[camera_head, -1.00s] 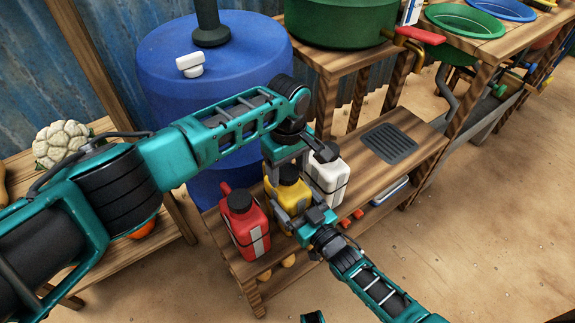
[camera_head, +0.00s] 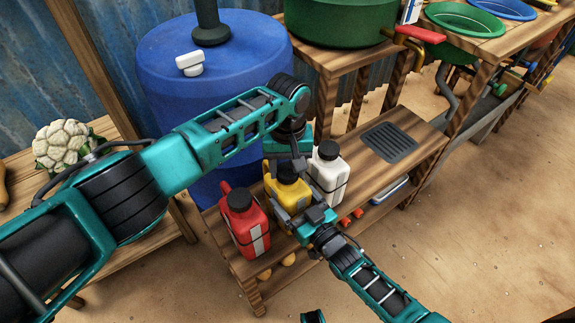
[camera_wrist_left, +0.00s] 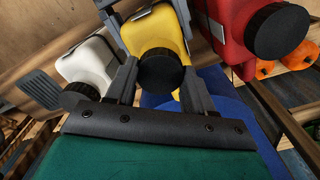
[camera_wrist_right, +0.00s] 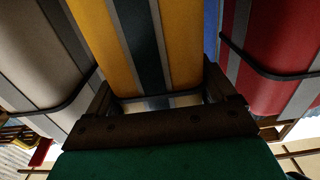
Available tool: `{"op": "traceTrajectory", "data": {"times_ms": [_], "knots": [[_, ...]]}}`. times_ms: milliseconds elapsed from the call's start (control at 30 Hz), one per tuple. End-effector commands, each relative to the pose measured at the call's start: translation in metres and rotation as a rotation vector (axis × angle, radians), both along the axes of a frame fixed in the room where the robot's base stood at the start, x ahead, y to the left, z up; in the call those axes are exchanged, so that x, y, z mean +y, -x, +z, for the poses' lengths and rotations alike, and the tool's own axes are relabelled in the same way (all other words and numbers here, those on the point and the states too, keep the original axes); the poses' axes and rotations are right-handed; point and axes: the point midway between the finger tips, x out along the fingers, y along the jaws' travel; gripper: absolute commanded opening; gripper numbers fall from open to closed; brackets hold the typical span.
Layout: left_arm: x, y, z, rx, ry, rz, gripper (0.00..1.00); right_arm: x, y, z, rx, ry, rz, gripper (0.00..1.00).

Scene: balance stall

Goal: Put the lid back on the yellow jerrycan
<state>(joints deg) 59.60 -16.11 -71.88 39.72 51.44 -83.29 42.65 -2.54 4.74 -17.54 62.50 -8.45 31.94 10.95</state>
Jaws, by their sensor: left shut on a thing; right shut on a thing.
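The yellow jerrycan (camera_head: 287,196) stands upright on the low wooden bench, between two other jerrycans. Its black lid (camera_wrist_left: 162,69) is at the top of the can, between the fingers of my left gripper (camera_wrist_left: 158,88). My left gripper also shows above the can in the head view (camera_head: 286,169). The lid looks in line with the mouth, but the seam between them is hidden. My right gripper (camera_head: 297,211) is shut on the body of the yellow jerrycan from the near side. Its fingers flank the yellow body (camera_wrist_right: 180,45) in the right wrist view.
A red jerrycan (camera_head: 243,226) stands close on the left and a white jerrycan (camera_head: 327,172) close on the right, both with black caps. A blue barrel (camera_head: 170,90) with a white piece (camera_head: 190,64) on top stands behind. The bench's right end has a dark grate (camera_head: 389,142).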

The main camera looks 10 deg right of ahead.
Motion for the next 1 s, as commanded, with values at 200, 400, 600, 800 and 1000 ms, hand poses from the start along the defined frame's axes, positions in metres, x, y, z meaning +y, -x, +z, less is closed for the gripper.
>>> {"op": "traceTrajectory", "data": {"times_ms": [200,400,600,800,1000], "knots": [[0.0000,-0.0001,-0.0004,0.000,0.000,-0.403,0.16,-0.0004,0.0003,-0.0005,0.001,0.000,-0.001,0.00],[0.0000,-0.0001,-0.0007,0.000,0.000,-0.781,0.16,-0.0004,0.0003,-0.0005,0.001,0.000,-0.001,0.00],[0.0000,-0.0003,-0.0008,-0.001,0.000,-1.161,0.16,-0.0004,0.0003,-0.0005,0.001,0.000,-0.001,0.00],[0.0000,-0.0004,-0.0009,-0.002,-0.001,-1.507,0.16,-0.0004,0.0003,-0.0005,0.001,0.000,-0.001,0.00],[0.0000,-0.0006,-0.0008,-0.002,-0.001,-1.557,0.16,-0.0004,0.0003,-0.0005,0.001,0.000,0.000,0.00]]}}
